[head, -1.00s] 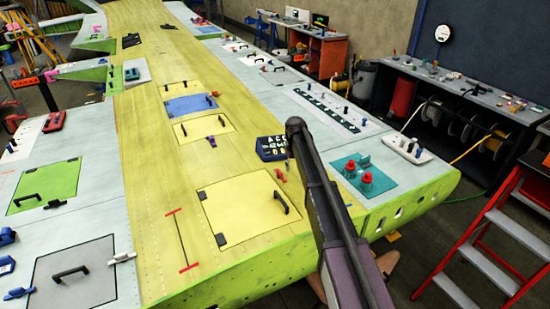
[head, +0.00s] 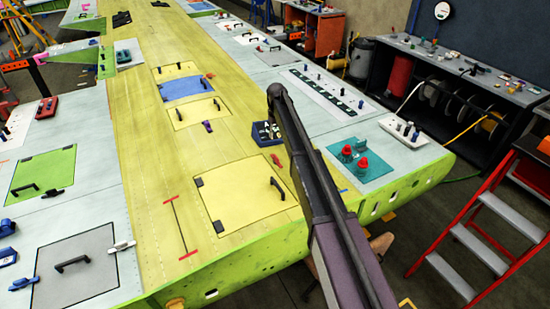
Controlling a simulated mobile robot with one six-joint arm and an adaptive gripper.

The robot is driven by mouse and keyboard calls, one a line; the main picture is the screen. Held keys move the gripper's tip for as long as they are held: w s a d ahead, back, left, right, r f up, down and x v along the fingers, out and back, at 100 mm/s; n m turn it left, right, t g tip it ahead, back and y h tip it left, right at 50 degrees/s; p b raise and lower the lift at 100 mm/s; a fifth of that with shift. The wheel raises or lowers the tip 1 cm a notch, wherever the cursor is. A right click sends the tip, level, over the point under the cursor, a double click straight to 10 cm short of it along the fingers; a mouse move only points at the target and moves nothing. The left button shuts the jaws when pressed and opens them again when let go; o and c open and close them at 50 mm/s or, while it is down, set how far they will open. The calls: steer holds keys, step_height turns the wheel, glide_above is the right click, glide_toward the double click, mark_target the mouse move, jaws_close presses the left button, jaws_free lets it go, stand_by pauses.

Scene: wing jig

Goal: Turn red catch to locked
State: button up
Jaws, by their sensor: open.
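A small red catch (head: 277,160) sits on the yellow-green wing skin by the upper right edge of a large yellow hatch (head: 232,203). It shows beside my dark arm, which passes close on its right in the picture. The catch is too small to tell which way its lever is turned. The hatch has a black handle on its right side and lies flat. My arm rises from the lower right to a dark joint above the catch. My gripper's fingers do not show in the head view.
A dark blue box with pale markings (head: 265,133) stands just above the catch. A teal plate with red knobs (head: 358,165) lies to the right of my arm. A red stepladder (head: 482,225) and a dark workbench stand at the right.

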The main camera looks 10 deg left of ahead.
mark_target(276, 156)
steer(key=shift+f+b, duration=6.65)
steer(key=shift+f, duration=0.1)
steer(key=shift+c, duration=0.2)
jaws_close()
